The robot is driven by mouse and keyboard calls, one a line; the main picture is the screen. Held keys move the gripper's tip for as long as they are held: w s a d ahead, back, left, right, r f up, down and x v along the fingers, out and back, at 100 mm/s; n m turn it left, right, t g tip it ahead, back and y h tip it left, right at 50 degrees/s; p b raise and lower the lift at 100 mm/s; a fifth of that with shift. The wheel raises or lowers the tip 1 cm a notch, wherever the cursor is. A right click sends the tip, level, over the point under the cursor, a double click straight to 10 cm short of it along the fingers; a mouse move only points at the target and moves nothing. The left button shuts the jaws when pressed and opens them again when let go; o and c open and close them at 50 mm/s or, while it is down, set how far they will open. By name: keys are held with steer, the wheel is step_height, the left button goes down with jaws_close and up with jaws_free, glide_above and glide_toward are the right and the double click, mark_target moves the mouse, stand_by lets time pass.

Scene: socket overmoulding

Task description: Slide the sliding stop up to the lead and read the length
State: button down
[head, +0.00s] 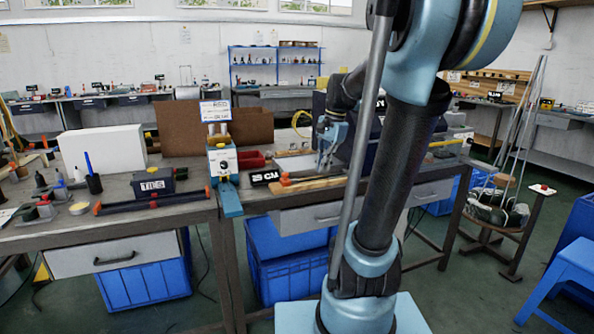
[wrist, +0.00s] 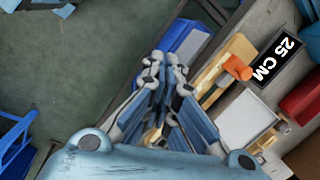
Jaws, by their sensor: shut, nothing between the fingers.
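A pale wooden board (head: 318,184) lies near the front edge of the bench, and it also shows in the wrist view (wrist: 238,47). An orange piece (head: 285,179) sits at its left part; it also shows in the wrist view (wrist: 237,68). It may be the sliding stop, but I cannot be sure. I cannot make out the lead or any length marks. My gripper (head: 325,163) is above the bench, behind the board in the head view. In the wrist view its blue fingers (wrist: 165,65) are together and empty, apart from the orange piece.
A black "25 CM" sign (head: 265,176) stands behind the board, with a red bin (head: 251,160) beyond. A blue-and-white machine (head: 223,160) stands to the left. A dark bar with orange ends (head: 150,202) lies on the left bench. Blue crates (head: 285,250) are below.

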steer(key=w+r+m+g+y, duration=0.1)
steer(key=w+r+m, duration=0.2)
steer(key=w+m, duration=0.85)
steer(key=n, duration=0.5)
glide_toward(293, 180)
steer(key=d+f, duration=0.1)
steer(key=f, duration=0.1)
steer(key=d+f, duration=0.1)
steer(key=f, duration=0.1)
steer(key=shift+w+d, duration=0.25)
steer(key=shift+d, duration=0.1)
steer(key=shift+s+a+f, duration=0.1)
steer(key=shift+s+a, duration=0.1)
steer(key=shift+a, duration=0.95)
steer(key=shift+a+f, duration=0.15)
steer(key=shift+a, duration=0.6)
steer(key=shift+s, duration=0.1)
